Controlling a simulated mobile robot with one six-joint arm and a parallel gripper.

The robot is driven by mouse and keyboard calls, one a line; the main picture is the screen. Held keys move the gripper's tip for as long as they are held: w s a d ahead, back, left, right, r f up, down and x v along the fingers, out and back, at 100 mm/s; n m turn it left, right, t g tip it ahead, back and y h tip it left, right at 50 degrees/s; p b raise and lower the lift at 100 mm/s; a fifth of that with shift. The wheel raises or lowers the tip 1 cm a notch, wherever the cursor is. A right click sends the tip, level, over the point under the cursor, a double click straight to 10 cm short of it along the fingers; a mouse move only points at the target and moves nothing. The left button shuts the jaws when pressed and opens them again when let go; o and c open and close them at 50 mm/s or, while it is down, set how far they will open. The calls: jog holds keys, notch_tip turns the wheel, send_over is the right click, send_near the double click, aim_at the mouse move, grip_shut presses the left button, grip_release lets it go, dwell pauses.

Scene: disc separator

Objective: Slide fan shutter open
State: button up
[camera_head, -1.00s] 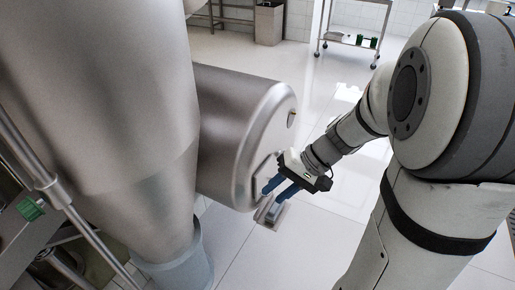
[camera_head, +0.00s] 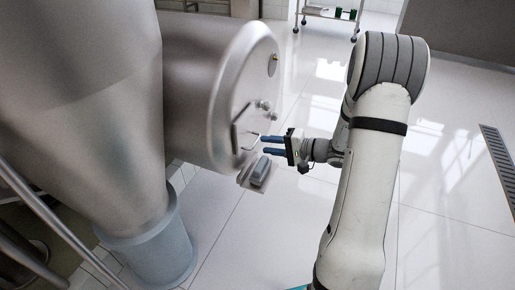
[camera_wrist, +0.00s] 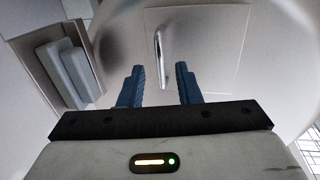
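The fan shutter (camera_wrist: 205,45) appears to be the flat pale plate in the wrist view, on the round end face of the steel drum (camera_head: 240,95). A thin bent metal handle (camera_wrist: 158,47) stands out from it; it also shows in the head view (camera_head: 250,146). My gripper (camera_wrist: 160,68) is open and empty, with blue fingers pointing at the end face. It also shows in the head view (camera_head: 263,144). In the wrist view the handle lies ahead, in line with the gap between the fingertips. I cannot tell whether the fingers touch it.
A grey box on a plate (camera_head: 260,171) sits below the handle and close to my fingers; it also shows in the wrist view (camera_wrist: 70,72). Two small round knobs (camera_head: 264,105) stick out above. The tall steel vessel (camera_head: 85,110) stands left. Open white floor lies right.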

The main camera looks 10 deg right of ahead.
aim_at(251, 131)
jog(key=x, duration=0.4)
jog(key=shift+b, duration=0.35)
jog(key=shift+c, duration=0.5)
grip_shut()
